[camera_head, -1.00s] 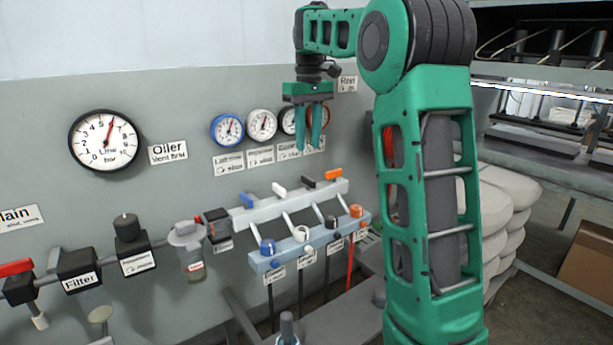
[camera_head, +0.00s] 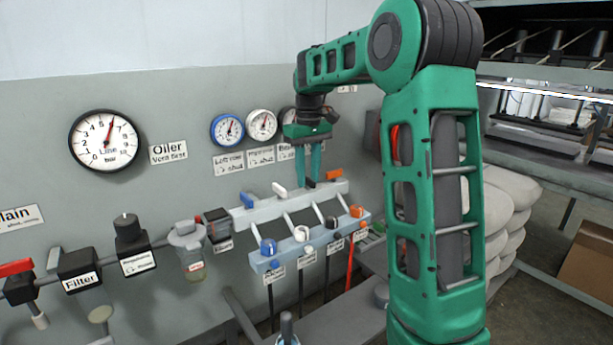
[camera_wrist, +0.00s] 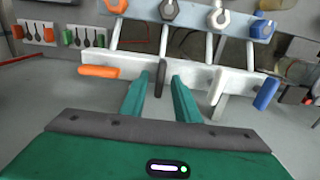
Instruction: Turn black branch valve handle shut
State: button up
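The black branch valve handle (camera_wrist: 161,78) lies between the tips of my gripper's two green fingers in the wrist view, with a small gap to each side. In the head view the handle (camera_head: 310,184) shows at the fingertips, on the grey upper manifold bar (camera_head: 245,221). My gripper (camera_head: 308,178) points down and is open. It also shows in the wrist view (camera_wrist: 160,85). I cannot tell from these views how deep the fingers reach around the handle.
An orange handle (camera_head: 334,175), a white handle (camera_head: 280,191) and a blue handle (camera_head: 249,200) sit along the same bar. Several knobs line the lower bar (camera_head: 257,262). Round gauges, such as the blue one (camera_head: 227,130), hang on the wall behind my gripper.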

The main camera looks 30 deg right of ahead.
grip_shut()
jog(key=shift+m, duration=0.3)
jog(key=m, duration=1.1)
jog(key=shift+m, duration=0.4)
jog(key=m, duration=0.5)
jog(key=shift+a+r, duration=0.1)
jog(key=shift+a, duration=0.05)
jog(key=shift+w+m, duration=0.1)
jog(key=shift+m, duration=0.2)
